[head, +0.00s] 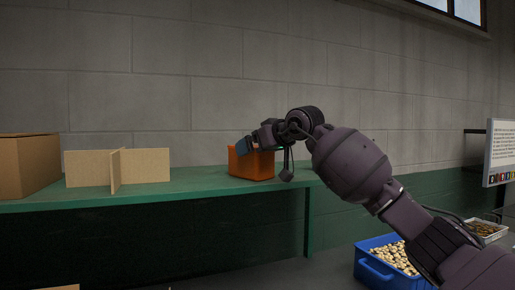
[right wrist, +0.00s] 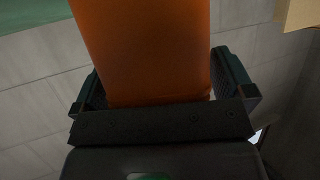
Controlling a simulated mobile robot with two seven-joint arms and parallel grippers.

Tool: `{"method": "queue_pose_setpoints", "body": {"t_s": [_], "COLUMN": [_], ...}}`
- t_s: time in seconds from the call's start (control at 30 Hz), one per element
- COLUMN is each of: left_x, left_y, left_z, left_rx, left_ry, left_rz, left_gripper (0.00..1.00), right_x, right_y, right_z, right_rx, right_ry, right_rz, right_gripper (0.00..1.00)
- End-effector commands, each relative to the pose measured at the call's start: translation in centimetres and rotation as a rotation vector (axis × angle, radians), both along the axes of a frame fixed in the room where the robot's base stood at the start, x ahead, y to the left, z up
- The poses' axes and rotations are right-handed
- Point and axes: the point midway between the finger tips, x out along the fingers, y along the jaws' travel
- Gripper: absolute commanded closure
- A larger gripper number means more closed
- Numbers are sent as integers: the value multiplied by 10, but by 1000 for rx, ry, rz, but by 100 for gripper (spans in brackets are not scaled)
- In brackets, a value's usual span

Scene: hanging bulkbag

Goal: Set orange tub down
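The orange tub (head: 252,165) is at the right part of the green shelf (head: 190,184) in the head view. Its base appears to be at the shelf top, but I cannot tell whether it bears fully on it. My right gripper (head: 246,147) is at the tub's upper part. In the right wrist view the tub (right wrist: 145,50) fills the space between the two dark fingers of my right gripper (right wrist: 160,92), one on each side, seemingly touching it. The arm hides part of the tub's right side. My left gripper is not in view.
A cardboard divider (head: 140,168) stands on the shelf left of the tub, with a brown box (head: 25,166) at the far left. A grey block wall (head: 200,70) is behind. A blue crate (head: 376,274) of pale pieces sits lower right. Shelf between divider and tub is clear.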

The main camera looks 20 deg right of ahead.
Motion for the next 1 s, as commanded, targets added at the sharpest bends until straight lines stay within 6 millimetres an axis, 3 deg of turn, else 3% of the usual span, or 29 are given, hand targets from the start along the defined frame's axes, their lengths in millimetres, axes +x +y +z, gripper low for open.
{"method": "queue_pose_setpoints", "body": {"t_s": [0.37, 0.8, 1.0], "left_x": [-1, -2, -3], "left_y": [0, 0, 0], "left_z": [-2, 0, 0], "left_rx": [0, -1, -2], "left_ry": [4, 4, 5], "left_rz": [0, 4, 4], "left_gripper": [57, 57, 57], "right_x": [-12, -77, -95], "right_y": [-7, -36, -43], "right_z": [8, 36, 44], "right_rx": [-1, -3, -1], "right_ry": [-4, -4, -1], "right_rz": [-2, -3, -1], "right_gripper": [0, 0, 0]}}
